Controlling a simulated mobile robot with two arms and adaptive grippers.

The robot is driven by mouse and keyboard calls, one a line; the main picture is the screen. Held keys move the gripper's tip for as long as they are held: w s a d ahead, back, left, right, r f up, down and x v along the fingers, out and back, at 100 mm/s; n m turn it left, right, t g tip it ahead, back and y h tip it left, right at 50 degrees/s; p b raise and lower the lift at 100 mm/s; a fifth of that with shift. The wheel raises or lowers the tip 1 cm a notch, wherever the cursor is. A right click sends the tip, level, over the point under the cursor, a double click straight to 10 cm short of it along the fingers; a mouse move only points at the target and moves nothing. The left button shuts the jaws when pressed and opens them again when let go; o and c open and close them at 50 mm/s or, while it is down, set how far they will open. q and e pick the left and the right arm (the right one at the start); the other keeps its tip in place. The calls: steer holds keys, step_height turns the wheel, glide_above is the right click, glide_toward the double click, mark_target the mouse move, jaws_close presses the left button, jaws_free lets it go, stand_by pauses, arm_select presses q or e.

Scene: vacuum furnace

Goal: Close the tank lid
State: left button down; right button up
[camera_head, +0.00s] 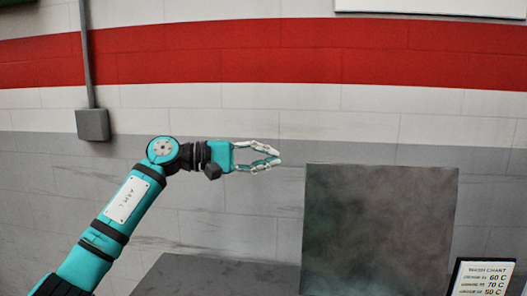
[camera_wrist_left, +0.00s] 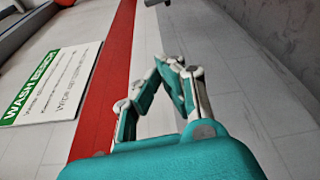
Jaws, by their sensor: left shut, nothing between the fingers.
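A dark grey, mottled square panel (camera_head: 380,230) stands upright right of centre in the head view and looks like the raised tank lid. Its lower edge and the tank's opening are out of the frame or hidden. My left gripper (camera_head: 279,157) is held level in the air, left of the panel's upper left corner, with no contact visible. Its fingers are shut and empty. In the left wrist view the fingertips (camera_wrist_left: 176,62) meet against the wall background, and no lid shows there. My right gripper is not in view.
A flat grey surface (camera_head: 220,275) lies low, left of the panel. A grey wall box (camera_head: 92,125) with a conduit is behind my left arm. A wash bench sign (camera_wrist_left: 52,82) shows in the wrist view.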

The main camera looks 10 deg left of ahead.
arm_select(q)
steer(key=s+d+p, duration=0.2)
steer(key=d+p, duration=0.1)
steer(key=d, duration=0.3)
steer(key=shift+r, duration=0.15)
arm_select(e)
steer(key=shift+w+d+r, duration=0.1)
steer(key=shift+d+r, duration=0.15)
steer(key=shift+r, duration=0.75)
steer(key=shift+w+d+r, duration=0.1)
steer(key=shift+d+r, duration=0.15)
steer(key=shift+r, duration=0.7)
